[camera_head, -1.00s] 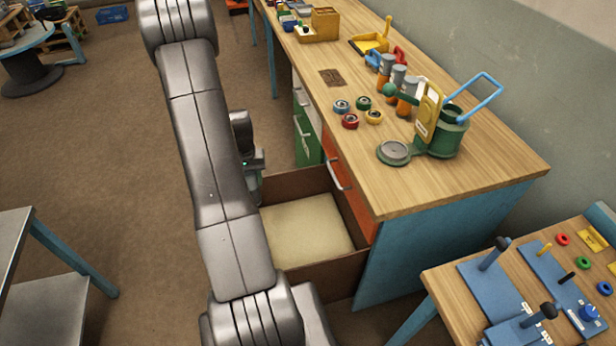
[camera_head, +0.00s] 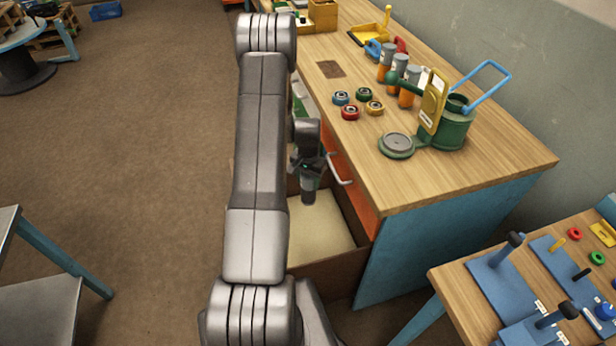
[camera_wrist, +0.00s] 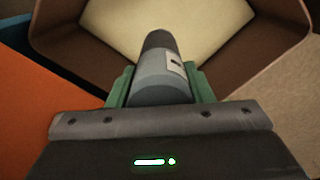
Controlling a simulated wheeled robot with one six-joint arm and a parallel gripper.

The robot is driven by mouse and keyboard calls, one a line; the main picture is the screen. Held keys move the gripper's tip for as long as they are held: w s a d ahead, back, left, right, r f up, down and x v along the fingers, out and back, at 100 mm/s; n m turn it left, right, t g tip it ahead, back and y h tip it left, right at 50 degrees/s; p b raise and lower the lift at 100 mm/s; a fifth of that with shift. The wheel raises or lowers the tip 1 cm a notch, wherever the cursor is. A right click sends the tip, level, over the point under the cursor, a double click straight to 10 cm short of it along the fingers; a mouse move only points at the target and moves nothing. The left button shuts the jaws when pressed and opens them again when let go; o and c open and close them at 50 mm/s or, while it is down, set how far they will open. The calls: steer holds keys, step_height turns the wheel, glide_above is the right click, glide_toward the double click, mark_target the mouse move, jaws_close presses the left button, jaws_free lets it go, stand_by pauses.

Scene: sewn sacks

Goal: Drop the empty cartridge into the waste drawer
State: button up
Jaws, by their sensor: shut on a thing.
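My gripper (camera_head: 308,168) is shut on a dark grey cartridge (camera_head: 309,188), which hangs down over the open waste drawer (camera_head: 352,268). In the wrist view the cartridge (camera_wrist: 162,75) is a grey cylinder with a darker end and a pale label, held between green fingers (camera_wrist: 162,88). Its far end points toward the drawer's pale bottom (camera_wrist: 150,22). The cartridge's height above the drawer bottom is hard to tell.
The wooden workbench (camera_head: 470,170) stands to the right of the drawer. It holds several orange-and-grey cartridges (camera_head: 407,88), coloured rings (camera_head: 350,112) and a green device (camera_head: 440,125). A smaller table (camera_head: 455,290) with blue fixtures is at lower right.

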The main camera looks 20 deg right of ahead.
steer(key=shift+f, duration=1.6)
steer(key=o, duration=1.1)
steer(key=shift+c, duration=0.2)
step_height(320, 180, up, 14)
steer(key=b, duration=0.2)
steer(key=shift+b, duration=0.3)
steer(key=shift+f, duration=0.15)
step_height(320, 180, down, 14)
steer(key=shift+r+p, duration=0.25)
steer(key=shift+p, duration=0.95)
steer(key=shift+r, duration=1.55)
